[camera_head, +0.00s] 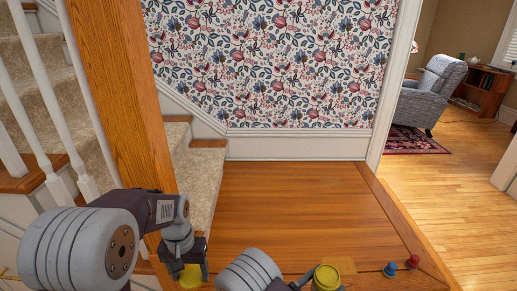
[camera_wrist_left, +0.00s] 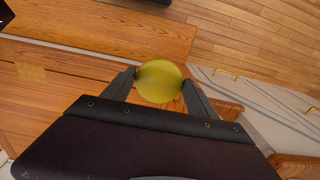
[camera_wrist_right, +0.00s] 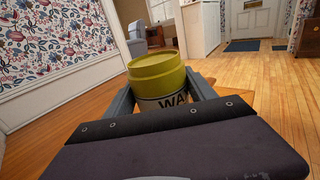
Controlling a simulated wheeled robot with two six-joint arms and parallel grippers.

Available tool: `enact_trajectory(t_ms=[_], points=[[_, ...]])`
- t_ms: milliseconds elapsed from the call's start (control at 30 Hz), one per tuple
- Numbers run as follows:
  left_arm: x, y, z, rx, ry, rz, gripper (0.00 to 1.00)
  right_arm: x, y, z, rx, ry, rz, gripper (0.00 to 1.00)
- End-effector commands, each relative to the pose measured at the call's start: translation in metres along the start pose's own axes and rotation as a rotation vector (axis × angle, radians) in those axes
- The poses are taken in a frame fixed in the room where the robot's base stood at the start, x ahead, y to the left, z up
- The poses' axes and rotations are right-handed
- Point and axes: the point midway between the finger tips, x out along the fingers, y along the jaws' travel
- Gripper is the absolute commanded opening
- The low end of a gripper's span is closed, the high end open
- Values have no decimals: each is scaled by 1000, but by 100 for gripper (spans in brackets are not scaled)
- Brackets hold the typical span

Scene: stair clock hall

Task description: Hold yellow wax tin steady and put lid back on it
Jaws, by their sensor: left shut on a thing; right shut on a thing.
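My left gripper (camera_head: 192,270) is shut on a round yellow lid (camera_head: 191,278), which shows as a plain disc between the fingers in the left wrist view (camera_wrist_left: 159,82). My right gripper (camera_head: 322,284) is shut on the yellow wax tin (camera_head: 326,277). In the right wrist view the tin (camera_wrist_right: 158,68) stands between the fingers, its rimmed top uncovered and part of a black-on-white "WA" label showing. The lid is apart from the tin, well to its left in the head view. The tin's lower part is hidden by my gripper.
A small blue piece (camera_head: 390,269) and a red piece (camera_head: 412,262) stand right of the tin on the wooden top (camera_head: 290,210). A paler square patch (camera_head: 342,265) lies by the tin. A wooden post (camera_head: 120,90) and stairs are at left. The wooden top's middle is clear.

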Motion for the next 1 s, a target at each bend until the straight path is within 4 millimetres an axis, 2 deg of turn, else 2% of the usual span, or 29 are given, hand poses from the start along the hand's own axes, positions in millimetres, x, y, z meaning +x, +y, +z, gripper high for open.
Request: enact_trajectory(t_ms=[33, 167, 500, 600, 700, 800, 1000], points=[[-24, 0, 1, 0, -3, 0, 29, 0, 0, 26, -1, -2, 0, 0], [-59, 0, 2, 0, -3, 0, 29, 0, 1, 64, 0, -2, 1, 0], [-170, 0, 10, 0, -4, 0, 29, 0, 1, 186, -1, -2, 1, 0], [-195, 0, 12, 0, -3, 0, 29, 0, 0, 213, -1, -2, 2, 0], [-211, 0, 14, 0, -3, 0, 29, 0, 0, 230, -2, -2, 2, 0], [-218, 0, 15, 0, -2, 0, 29, 0, 0, 239, 0, -2, 2, 0], [-218, 0, 16, 0, -1, 0, 29, 0, 0, 239, 0, -2, 2, 0]])
